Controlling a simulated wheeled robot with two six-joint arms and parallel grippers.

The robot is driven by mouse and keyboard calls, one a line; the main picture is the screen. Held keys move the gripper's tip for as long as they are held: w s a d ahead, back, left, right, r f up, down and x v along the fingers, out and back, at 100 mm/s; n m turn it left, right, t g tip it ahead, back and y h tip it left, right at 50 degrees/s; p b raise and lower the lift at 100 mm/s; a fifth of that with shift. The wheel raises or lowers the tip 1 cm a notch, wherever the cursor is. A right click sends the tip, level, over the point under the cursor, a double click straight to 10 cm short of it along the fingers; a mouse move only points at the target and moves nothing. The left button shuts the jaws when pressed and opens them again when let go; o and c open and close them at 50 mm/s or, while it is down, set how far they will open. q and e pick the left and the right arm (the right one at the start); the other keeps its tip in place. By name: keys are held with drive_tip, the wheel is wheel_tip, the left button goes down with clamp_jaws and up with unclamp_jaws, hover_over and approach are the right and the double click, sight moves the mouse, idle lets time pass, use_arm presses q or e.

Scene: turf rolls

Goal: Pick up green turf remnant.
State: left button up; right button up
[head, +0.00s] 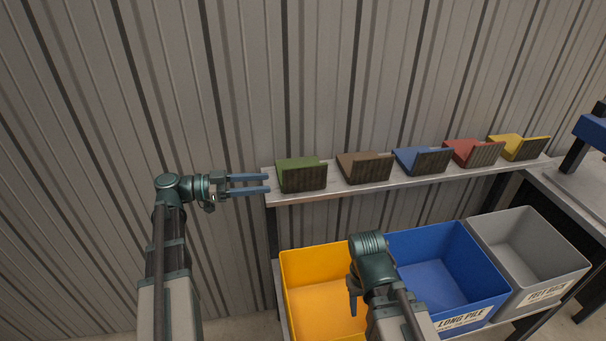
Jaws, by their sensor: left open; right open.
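The green turf remnant (301,175) sits at the left end of a narrow shelf. It is an angled piece, green on top with a dark, ribbed front face. My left gripper (268,183) is open and empty, just left of the remnant. Its two blue-grey fingers point right, toward the remnant, with a small gap between their tips and it. My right gripper (354,298) is low, in front of the bins and pointing down; it is open, and its fingers are mostly hidden behind its own wrist.
Brown (365,167), blue (422,160), red (473,152) and yellow (518,147) pieces line the shelf (335,191) to the right. Below stand an orange bin (310,262), a blue bin (490,270) and a grey bin (565,262). A corrugated wall (300,80) rises behind.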

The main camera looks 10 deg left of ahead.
use_arm(q)
drive_tip(key=a, duration=0.2)
hover_over(305, 192)
drive_tip(key=v, duration=0.5)
drive_tip(key=shift+w+r+t, duration=0.15)
drive_tip(key=shift+r+t, duration=0.1)
drive_tip(key=shift+t, duration=0.15)
drive_tip(key=shift+f+b+x, duration=0.15)
drive_tip(key=shift+b+x, duration=0.05)
drive_tip(key=shift+x, duration=1.1)
drive_tip(key=shift+f+b+x, duration=0.15)
drive_tip(key=shift+b+x, duration=0.05)
drive_tip(key=shift+x, duration=1.1)
clamp_jaws()
